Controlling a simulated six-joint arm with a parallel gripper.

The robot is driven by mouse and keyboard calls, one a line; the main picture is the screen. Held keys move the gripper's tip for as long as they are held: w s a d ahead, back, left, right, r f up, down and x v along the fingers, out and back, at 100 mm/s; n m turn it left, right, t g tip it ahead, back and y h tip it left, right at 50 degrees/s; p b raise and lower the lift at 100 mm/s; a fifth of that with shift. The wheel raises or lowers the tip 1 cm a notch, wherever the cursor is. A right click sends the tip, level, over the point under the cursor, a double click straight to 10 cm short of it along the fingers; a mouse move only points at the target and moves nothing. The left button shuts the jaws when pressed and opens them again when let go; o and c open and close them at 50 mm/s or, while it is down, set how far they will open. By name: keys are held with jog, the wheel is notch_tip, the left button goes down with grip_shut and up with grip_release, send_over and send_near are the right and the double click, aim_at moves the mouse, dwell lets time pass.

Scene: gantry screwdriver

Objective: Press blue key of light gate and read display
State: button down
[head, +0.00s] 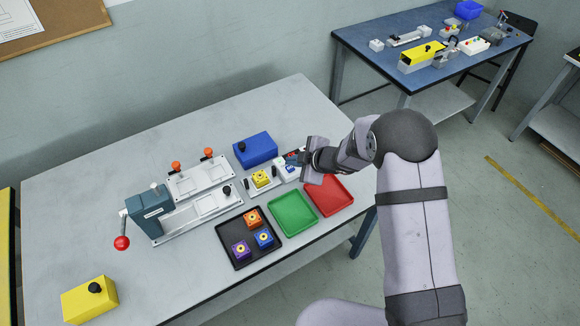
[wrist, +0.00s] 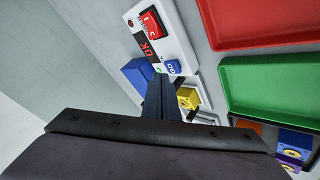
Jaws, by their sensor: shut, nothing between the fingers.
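The white control box (wrist: 182,45) of the light gate carries a red rocker switch (wrist: 150,23), a dark display (wrist: 146,47) and a blue key (wrist: 173,67). The display shows red characters that look like "OK". The box is partly hidden by my arm in the head view (head: 287,170). My gripper (wrist: 160,82) is shut and empty, its fingertips close beside the blue key; I cannot tell whether they touch. A yellow block (head: 261,178) sits in the gate's metal fixture, left of the box, and shows beside my fingers in the wrist view (wrist: 188,97).
A green tray (head: 292,214) and a red tray (head: 329,195) lie in front of the box. A black tray (head: 232,258) holds orange, purple and blue blocks. A blue box (head: 255,149) stands behind the gate, a lever-operated clamping device (head: 151,215) to the left.

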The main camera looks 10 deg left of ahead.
jog(key=shift+r, duration=0.1)
notch_tip(320, 180, up, 5)
jog(key=p, duration=0.5)
dwell(0.7)
